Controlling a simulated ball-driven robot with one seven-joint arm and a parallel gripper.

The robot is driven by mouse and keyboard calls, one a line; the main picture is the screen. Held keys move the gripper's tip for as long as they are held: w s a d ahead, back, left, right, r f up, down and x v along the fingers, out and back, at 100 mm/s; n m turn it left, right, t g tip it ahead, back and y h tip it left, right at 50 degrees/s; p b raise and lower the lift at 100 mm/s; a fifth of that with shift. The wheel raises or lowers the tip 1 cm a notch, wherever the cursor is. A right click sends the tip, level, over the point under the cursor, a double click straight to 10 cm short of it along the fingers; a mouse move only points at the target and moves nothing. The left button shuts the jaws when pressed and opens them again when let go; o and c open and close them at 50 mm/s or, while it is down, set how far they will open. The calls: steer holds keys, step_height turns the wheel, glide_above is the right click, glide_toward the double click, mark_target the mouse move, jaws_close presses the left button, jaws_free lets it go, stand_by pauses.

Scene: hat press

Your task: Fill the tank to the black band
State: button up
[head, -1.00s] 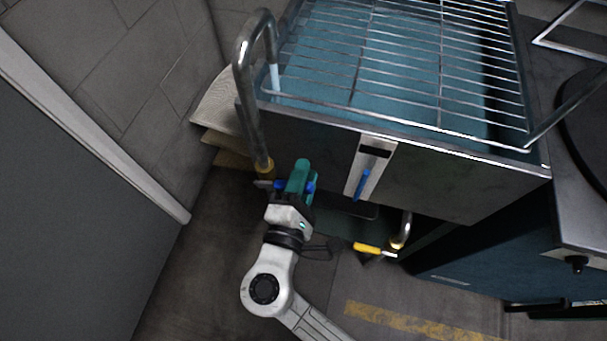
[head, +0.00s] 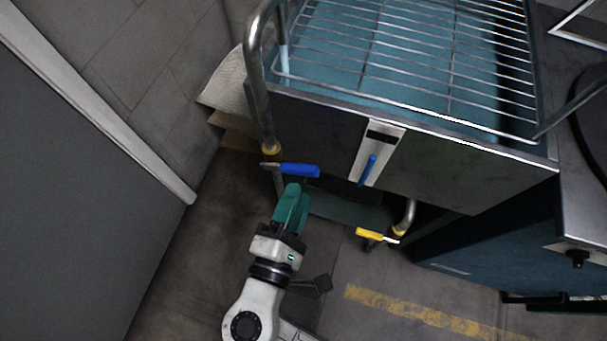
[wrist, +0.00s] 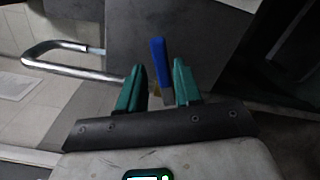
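The steel tank (head: 480,170) holds blue-green water (head: 340,50) under a wire rack. Its white front gauge (head: 392,150) has a black band (head: 381,137) near the top; the blue column (head: 368,170) ends a little below the band. A bent steel pipe (head: 256,80) curves over the tank's left rim, with a pale stream (head: 284,35) at its outlet. Its blue lever (head: 300,170) points right. My gripper (head: 293,187) is open and empty just below the lever. In the wrist view, the blue lever (wrist: 160,62) shows beyond the gap between my fingers (wrist: 160,88).
A lower pipe (head: 407,215) with a yellow lever (head: 369,234) is under the tank. A grey panel (head: 70,190) stands at left and a dark blue cabinet (head: 490,240) at right.

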steer(key=shift+v, duration=1.1)
steer(key=w+d+f+m+g+h, duration=0.1)
steer(key=d+f+m+g, duration=0.25)
steer(key=d, duration=0.55)
steer(key=w+d+f+m+g+h, duration=0.1)
steer(key=d+f+m+g+h, duration=0.15)
steer(key=d+m+g, duration=0.45)
steer(key=s+d+f+m+g+y, duration=0.55)
steer(key=s+d, duration=0.35)
steer(key=d, duration=0.4)
steer(key=s+r+m+y+p, duration=0.3)
steer(key=r+y+p, duration=0.1)
steer(key=r+p, duration=0.9)
